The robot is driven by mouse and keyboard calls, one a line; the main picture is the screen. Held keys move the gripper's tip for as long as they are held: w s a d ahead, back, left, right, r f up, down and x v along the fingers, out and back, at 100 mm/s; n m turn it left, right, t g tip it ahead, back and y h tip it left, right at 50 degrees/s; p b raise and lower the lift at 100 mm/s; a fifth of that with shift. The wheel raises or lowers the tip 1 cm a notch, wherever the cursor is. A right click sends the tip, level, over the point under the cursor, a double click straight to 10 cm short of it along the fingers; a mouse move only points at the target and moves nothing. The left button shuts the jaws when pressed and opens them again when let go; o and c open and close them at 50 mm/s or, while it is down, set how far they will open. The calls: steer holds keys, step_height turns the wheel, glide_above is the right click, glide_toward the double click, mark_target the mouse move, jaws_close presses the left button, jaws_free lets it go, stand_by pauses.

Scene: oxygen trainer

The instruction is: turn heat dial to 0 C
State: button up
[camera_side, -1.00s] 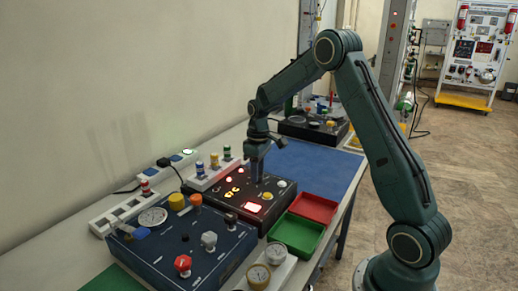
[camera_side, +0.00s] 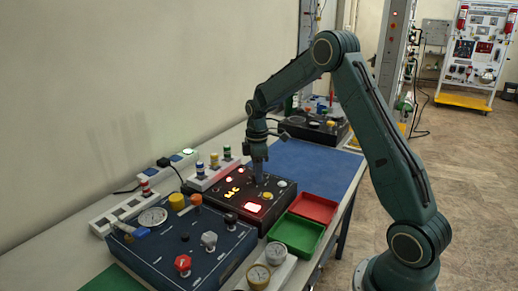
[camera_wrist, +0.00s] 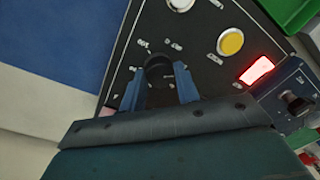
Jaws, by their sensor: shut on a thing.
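The heat dial, which I take to be the dark round knob (camera_wrist: 159,68) in the wrist view, stands on a black control panel (camera_wrist: 208,70). My gripper (camera_wrist: 157,84) has its two blue fingers on either side of this knob and is shut on it. In the side view my gripper (camera_side: 259,175) reaches down onto the black panel (camera_side: 232,205) and hides the knob. A red lit display (camera_wrist: 257,70) is on the panel, also visible in the side view (camera_side: 253,207). Its digits and the small dial labels are too small to read.
A yellow button (camera_wrist: 231,41) and a white button (camera_wrist: 208,2) sit close to the knob. A navy panel with knobs (camera_side: 180,250) is at the front left. Green (camera_side: 294,236) and red (camera_side: 313,208) trays lie to the right. The blue mat (camera_side: 315,165) behind is clear.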

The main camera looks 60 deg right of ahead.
steer(key=o, duration=1)
steer(key=shift+c, duration=0.2)
steer(key=shift+r, duration=0.1)
step_height(320, 180, up, 14)
steer(key=shift+w+d, duration=0.2)
steer(key=shift+d, duration=0.05)
